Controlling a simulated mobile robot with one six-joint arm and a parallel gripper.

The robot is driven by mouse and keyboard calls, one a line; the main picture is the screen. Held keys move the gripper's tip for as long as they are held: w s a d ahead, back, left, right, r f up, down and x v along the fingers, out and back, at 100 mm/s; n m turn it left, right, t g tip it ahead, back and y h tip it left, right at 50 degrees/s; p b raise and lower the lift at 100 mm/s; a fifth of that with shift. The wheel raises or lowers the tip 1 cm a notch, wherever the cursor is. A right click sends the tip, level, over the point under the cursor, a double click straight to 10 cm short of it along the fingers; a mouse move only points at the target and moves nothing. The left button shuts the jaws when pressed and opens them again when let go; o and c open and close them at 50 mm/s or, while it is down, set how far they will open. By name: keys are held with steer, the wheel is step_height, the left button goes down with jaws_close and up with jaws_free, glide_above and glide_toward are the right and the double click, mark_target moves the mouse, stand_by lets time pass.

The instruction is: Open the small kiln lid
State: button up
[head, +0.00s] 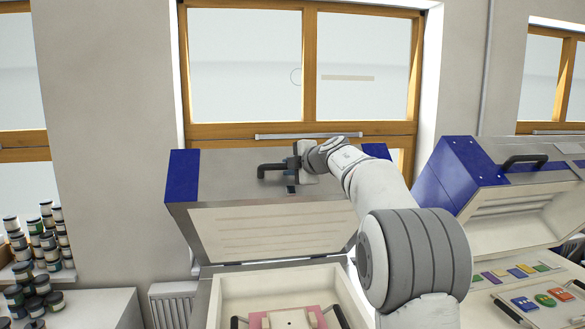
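The lid (235,195) of the kiln in front of me stands raised and tilted back, with blue ends and a pale ribbed inner face. Its black handle (268,169) is on the upper metal panel. My gripper (291,176) is at the right part of this handle, with my arm reaching up from the lower right. The fingers are small and dark against the handle, so I cannot tell whether they are shut on it. The open kiln body (215,298) below shows a pale chamber with a pink-edged piece (258,320) inside, cut off by the frame's bottom.
A second blue-ended kiln (450,180) stands at the right, its lid also raised. Coloured tiles (515,272) lie in front of it. Stacked jars (40,250) stand at the left near a white surface (90,308). A wood-framed window (310,75) is behind the lid.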

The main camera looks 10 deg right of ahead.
steer(key=shift+o, duration=1.4)
steer(key=shift+a, duration=0.15)
steer(key=shift+o, duration=0.7)
steer(key=shift+s, duration=0.1)
steer(key=b+v, duration=0.2)
steer(key=v, duration=0.5)
steer(key=shift+s+d, duration=0.25)
steer(key=shift+d, duration=0.05)
steer(key=shift+r, duration=0.1)
